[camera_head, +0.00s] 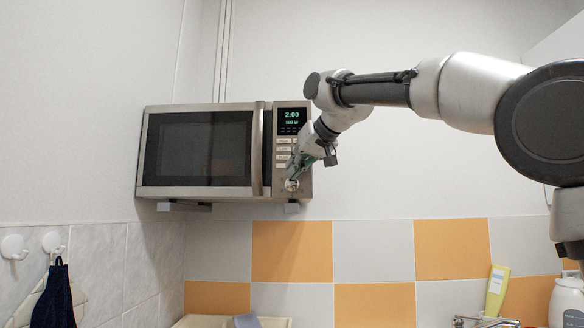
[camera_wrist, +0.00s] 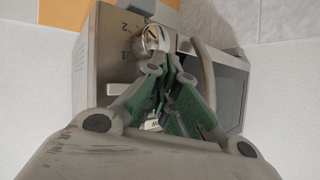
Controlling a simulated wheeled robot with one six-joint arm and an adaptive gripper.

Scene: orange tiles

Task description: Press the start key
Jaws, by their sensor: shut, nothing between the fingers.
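The microwave (camera_head: 205,106) is a steel box on wall brackets, with a dark door on the left and a control panel on the right. Its lit display (camera_head: 292,118) reads 2:00 and what looks like 800 W. Below it are rows of pale keys (camera_head: 284,141); their labels are too small to read, so I cannot tell which is start. A round knob (camera_wrist: 156,38) sits low on the panel. My gripper (camera_head: 294,174) is shut and empty, its tips at or just before the knob. In the wrist view the green-padded fingers (camera_wrist: 169,62) hide most of the keys. Contact is unclear.
The vertical door handle (camera_head: 258,148) stands out just left of the panel. The wall right of the microwave is bare. Below are orange and white tiles, a yellow bottle (camera_head: 497,290) and a tap (camera_head: 485,320). A dark cloth (camera_head: 55,297) hangs at the left.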

